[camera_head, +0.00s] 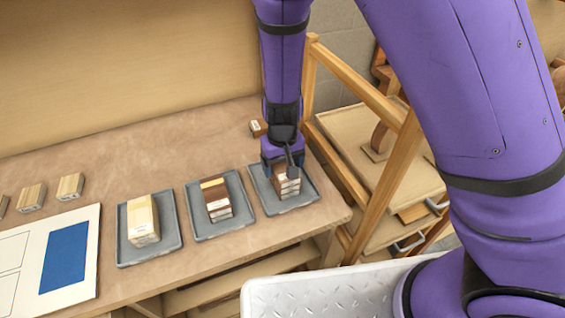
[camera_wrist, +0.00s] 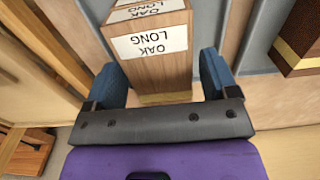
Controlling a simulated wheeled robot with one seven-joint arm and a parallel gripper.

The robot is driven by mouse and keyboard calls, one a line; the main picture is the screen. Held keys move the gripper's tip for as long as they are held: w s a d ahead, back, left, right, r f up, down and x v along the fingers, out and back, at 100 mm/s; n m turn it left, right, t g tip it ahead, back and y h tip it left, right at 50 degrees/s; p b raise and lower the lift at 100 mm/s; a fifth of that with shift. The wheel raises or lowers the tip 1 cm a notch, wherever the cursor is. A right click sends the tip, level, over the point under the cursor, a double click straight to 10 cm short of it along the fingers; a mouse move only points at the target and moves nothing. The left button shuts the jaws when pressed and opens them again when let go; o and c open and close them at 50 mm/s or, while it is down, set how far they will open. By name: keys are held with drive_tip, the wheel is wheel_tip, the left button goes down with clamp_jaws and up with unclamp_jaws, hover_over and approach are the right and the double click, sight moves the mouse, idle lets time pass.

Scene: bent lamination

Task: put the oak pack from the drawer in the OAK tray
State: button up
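The oak pack (camera_wrist: 150,45) is a brown wooden stack with white labels reading OAK LONG. In the head view, the pack (camera_head: 287,184) sits in the rightmost grey tray (camera_head: 311,196), which I take to be the OAK tray; its name is not readable. My gripper (camera_head: 283,163) is low over that tray, at the pack. In the wrist view, the blue fingers of my gripper (camera_wrist: 160,82) stand on either side of the pack's near end, with narrow gaps showing, so it looks open. The pack's underside is hidden.
The middle tray (camera_head: 246,219) holds a dark pack with a light stripe (camera_head: 217,200). The left tray (camera_head: 126,256) holds a pale pack (camera_head: 143,221). A small block (camera_head: 257,127) lies behind the right tray. A wooden frame (camera_head: 380,103) and drawers with handles (camera_head: 411,243) stand at right.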

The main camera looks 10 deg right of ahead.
sight(283, 165)
drive_tip(key=shift+o, duration=0.3)
wheel_tip(283, 165, up, 12)
drive_tip(key=shift+r, duration=0.15)
idle(0.4)
drive_tip(key=shift+s, duration=0.15)
